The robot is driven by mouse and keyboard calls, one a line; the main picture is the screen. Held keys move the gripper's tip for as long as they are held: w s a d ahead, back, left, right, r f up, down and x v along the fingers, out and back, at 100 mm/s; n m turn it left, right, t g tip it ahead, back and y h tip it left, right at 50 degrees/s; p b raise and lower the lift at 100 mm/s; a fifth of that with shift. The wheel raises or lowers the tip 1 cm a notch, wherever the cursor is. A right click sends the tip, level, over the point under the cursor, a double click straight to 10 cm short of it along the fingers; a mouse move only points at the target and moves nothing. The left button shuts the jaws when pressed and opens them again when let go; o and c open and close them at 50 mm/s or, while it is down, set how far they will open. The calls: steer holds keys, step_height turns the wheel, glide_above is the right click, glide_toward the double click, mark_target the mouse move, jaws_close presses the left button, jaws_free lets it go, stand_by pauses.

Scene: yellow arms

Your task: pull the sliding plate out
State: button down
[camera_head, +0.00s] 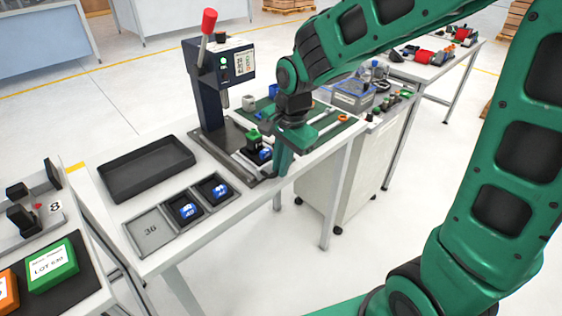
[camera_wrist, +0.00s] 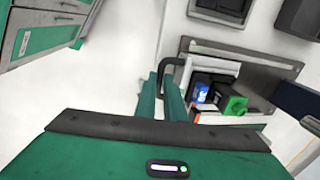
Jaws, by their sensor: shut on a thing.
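The press (camera_head: 215,85) is dark blue with a red-knobbed lever and stands on a grey base plate (camera_head: 210,142); this base also shows in the wrist view (camera_wrist: 255,68). The sliding plate's dark loop handle (camera_wrist: 170,64) sticks out at the base's near end. A black block with a green part (camera_head: 253,135) and a blue part (camera_head: 265,154) sits by the handle; the green part (camera_wrist: 236,104) and blue part (camera_wrist: 201,93) also show in the wrist view. My gripper (camera_head: 282,166) is shut on the handle, its fingers (camera_wrist: 161,85) at the loop. The sliding plate itself is mostly hidden.
A black tray (camera_head: 147,168) and a row of small trays (camera_head: 152,232), two holding blue parts, lie left of the press. A green mat (camera_head: 325,130) with parts lies to the right. A grey cabinet (camera_head: 325,190) stands below. Open floor lies before the table.

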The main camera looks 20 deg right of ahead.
steer(key=shift+s+d, duration=0.1)
steer(key=shift+s, duration=0.05)
steer(key=c, duration=1.8)
jaws_free()
steer(key=shift+c, duration=0.2)
step_height(320, 180, up, 11)
steer(key=s, duration=0.1)
steer(key=shift+s+d+f, duration=0.2)
steer(key=shift+s+d, duration=0.05)
steer(key=shift+d, duration=0.2)
